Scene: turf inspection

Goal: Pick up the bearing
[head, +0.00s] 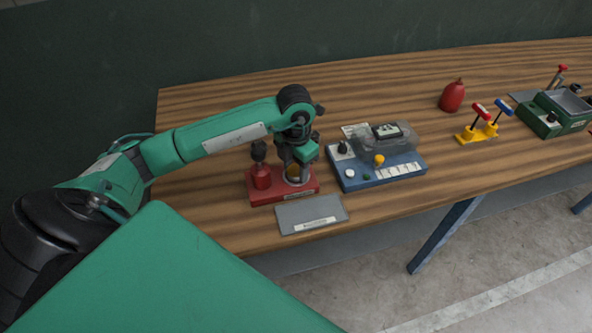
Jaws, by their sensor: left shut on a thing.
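My left gripper (296,177) points down at the right half of a red fixture (283,192) near the table's front edge. It is shut on the bearing (293,172), a small brass-coloured ring that shows only in part between the fingers. The fingers hide most of it. I cannot tell whether it still touches the fixture. A dark-knobbed red post (261,172) stands on the fixture just left of the gripper. My right gripper is not in view.
A grey plate (312,214) lies in front of the fixture. A blue device (378,173) with a clear cover stands close on the right. Further right are a red bottle (452,96), a yellow lever stand (477,134) and a green box (552,119). The wooden table (220,93) is clear behind.

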